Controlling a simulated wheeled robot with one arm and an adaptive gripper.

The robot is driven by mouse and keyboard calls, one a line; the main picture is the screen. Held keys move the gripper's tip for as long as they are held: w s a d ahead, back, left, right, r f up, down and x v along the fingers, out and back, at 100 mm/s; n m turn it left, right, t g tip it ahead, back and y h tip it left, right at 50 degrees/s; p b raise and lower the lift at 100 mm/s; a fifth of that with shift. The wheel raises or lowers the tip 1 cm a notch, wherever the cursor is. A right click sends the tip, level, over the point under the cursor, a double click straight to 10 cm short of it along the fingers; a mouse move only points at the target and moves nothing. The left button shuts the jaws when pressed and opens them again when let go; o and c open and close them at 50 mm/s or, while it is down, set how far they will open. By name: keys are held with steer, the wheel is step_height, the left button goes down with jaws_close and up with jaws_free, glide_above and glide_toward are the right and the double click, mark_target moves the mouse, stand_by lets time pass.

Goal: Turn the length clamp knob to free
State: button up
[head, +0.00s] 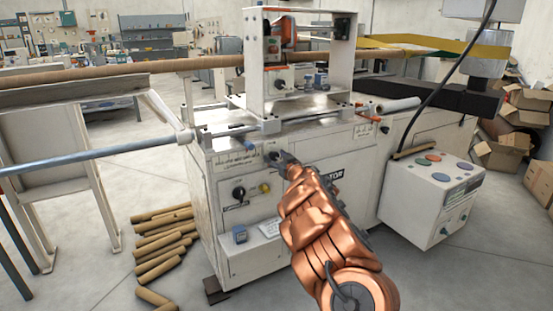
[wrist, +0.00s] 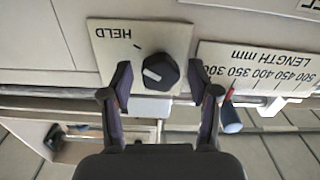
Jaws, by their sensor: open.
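The length clamp knob (wrist: 162,72) is black and round with a white mark on its left side in the wrist view. It sits on a pale plate (wrist: 105,58) with the word HELD, upside down in that view, and a short dark tick. No FREE label shows. My gripper (wrist: 160,78) is open, with one fingertip on each side of the knob and a visible gap to both. Whether the fingertips reach the knob's depth I cannot tell. In the head view my gripper (head: 284,160) is at the machine's front panel and largely covers the knob.
Beside the knob is a length scale (wrist: 255,65) in mm, with a rod and a blue-tipped part (wrist: 230,115) near it. Lower on the front panel are another black knob (head: 239,193) and a yellow button (head: 265,188). A control box (head: 430,200) stands to the right.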

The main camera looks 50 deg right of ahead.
steer(key=shift+c, duration=0.5)
steer(key=c, duration=1.1)
steer(key=shift+o, duration=0.2)
